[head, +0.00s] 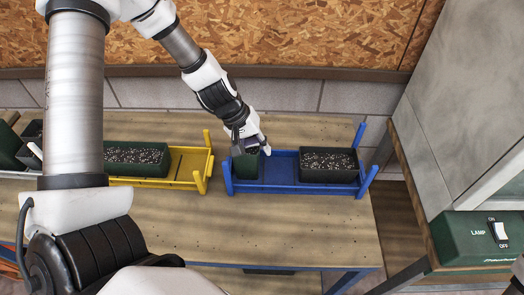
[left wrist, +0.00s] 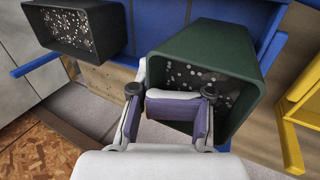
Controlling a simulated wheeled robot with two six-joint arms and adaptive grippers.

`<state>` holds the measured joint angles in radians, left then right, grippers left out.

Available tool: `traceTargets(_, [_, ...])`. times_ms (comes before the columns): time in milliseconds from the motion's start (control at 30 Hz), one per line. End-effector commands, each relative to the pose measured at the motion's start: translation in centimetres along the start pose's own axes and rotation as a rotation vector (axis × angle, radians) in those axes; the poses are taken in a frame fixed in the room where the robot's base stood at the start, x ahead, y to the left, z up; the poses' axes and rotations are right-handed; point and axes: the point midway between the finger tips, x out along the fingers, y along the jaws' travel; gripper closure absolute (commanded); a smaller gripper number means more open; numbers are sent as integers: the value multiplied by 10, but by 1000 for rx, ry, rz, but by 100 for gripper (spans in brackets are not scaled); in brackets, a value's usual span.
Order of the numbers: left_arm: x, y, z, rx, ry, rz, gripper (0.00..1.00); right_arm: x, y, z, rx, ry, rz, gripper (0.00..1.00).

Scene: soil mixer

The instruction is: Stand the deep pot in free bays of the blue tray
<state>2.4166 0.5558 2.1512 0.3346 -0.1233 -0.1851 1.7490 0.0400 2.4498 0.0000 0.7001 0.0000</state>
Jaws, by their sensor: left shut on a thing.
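The deep pot (head: 245,166) is dark green, tapered and upright, with speckled soil inside. It is at the left end of the blue tray (head: 278,188); I cannot tell if its base rests on the tray floor. My left gripper (head: 248,145) is shut on the pot's rim from above. In the left wrist view the gripper (left wrist: 170,112) has the near wall of the pot (left wrist: 190,35) between its purple pads. A black planter (head: 330,176) of speckled soil stands in the right part of the tray. Bare blue floor lies between them. My right gripper is not in view.
A yellow tray (head: 190,183) with a long green planter (head: 140,172) stands left of the blue tray, with a small gap. A green lamp switch box (head: 480,238) is at the far right. The table front (head: 260,225) is clear.

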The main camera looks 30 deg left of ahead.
Motion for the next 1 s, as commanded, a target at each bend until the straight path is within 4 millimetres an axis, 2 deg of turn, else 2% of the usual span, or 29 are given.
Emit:
traceTargets(333, [4,-2,0,1,1,0,100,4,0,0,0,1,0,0])
traceTargets(367, [4,-2,0,1,1,0,81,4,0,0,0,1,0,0])
traceTargets(400, [3,-1,0,1,1,0,67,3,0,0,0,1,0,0])
traceTargets(467, [3,-1,0,1,1,0,46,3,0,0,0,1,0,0])
traceTargets(500, [3,-1,0,1,0,0,42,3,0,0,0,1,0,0])
traceTargets(1000, [4,-2,1,0,-2,-1,42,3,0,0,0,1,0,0])
